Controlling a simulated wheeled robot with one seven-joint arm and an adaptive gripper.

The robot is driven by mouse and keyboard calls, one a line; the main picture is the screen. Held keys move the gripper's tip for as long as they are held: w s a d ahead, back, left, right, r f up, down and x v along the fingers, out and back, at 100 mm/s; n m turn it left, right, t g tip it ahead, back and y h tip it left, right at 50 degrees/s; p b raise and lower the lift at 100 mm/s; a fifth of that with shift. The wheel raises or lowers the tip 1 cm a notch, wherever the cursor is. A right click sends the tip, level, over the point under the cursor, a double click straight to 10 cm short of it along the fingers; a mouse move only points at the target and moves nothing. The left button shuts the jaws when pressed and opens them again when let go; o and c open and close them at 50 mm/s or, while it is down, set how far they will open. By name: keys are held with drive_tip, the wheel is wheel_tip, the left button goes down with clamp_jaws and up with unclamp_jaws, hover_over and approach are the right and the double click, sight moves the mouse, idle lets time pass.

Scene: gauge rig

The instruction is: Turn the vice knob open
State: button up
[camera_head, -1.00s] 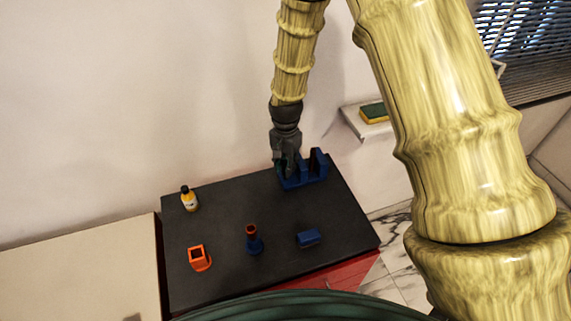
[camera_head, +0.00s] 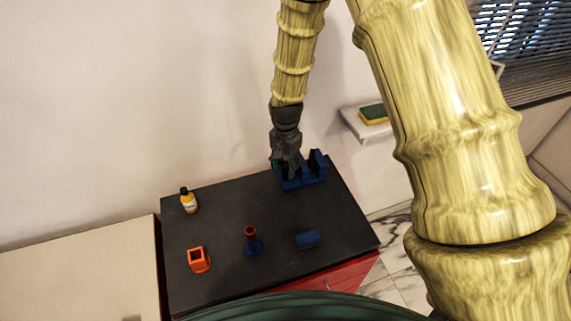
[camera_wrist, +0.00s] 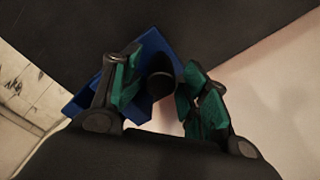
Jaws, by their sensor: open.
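The blue vice (camera_head: 302,176) stands at the back right of the dark bench top, and its blue body (camera_wrist: 152,45) also shows in the wrist view. A dark round knob (camera_wrist: 160,78) sits on the vice's near end in the wrist view. My gripper (camera_head: 286,172) is at the vice's left end in the head view. In the wrist view my gripper (camera_wrist: 158,92) is open, with one green-padded finger on each side of the knob. A gap shows at the left finger; whether the right finger touches the knob I cannot tell.
On the dark bench top (camera_head: 225,222) stand a yellow bottle (camera_head: 188,202), an orange holder (camera_head: 198,260), a blue-and-red post (camera_head: 252,243) and a blue block (camera_head: 307,239). A wall shelf (camera_head: 362,126) with a sponge (camera_head: 374,113) is at the right.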

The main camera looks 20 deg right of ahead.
sight(285, 164)
drive_tip(key=m, duration=0.4)
drive_tip(key=shift+m+p, duration=0.4)
drive_tip(key=m+p, duration=0.1)
drive_tip(key=m, duration=0.3)
drive_tip(key=shift+s, duration=0.1)
drive_tip(key=shift+r+b, duration=0.35)
drive_tip(key=shift+b, duration=0.05)
wheel_tip(285, 164, up, 10)
drive_tip(key=b, duration=0.3)
